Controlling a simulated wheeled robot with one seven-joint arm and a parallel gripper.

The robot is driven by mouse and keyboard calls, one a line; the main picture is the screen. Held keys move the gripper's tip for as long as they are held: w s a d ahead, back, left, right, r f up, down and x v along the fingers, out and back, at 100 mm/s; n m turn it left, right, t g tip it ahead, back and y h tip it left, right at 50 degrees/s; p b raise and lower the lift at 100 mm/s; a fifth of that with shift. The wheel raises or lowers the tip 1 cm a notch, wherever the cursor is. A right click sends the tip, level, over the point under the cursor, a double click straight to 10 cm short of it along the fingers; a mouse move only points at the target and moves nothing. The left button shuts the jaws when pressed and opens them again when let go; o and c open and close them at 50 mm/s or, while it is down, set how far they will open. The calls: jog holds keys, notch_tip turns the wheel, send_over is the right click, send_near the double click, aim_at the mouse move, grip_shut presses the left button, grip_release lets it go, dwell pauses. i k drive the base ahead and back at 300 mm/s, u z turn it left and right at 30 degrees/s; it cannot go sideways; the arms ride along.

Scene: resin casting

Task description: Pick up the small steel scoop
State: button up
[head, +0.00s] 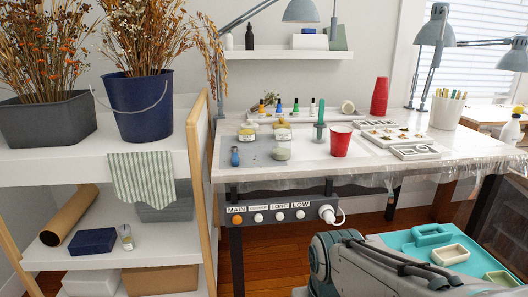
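I cannot make out a small steel scoop for certain. Small items stand on the covered worktable (300,172): jars with pale lids (247,134), a jar of grey material (281,151), a small blue item (235,157) and an upright green tool (320,121). A red cup (341,142) stands to their right. A grey arm link, which looks like mine, shows at the bottom, in front of the table. My gripper's fingers are not in view.
A teal tray (405,243) with pale containers (450,254) lies at the lower right. A shelf unit (95,258) with dried flowers in a blue bucket (140,105) stands left. Silicone moulds (415,152) and stacked red cups (380,96) occupy the table's right side. Desk lamps overhang it.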

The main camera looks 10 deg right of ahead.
aim_at(235, 156)
jog(key=u, duration=0.55)
jog(key=i, duration=0.6)
jog(key=u, duration=0.35)
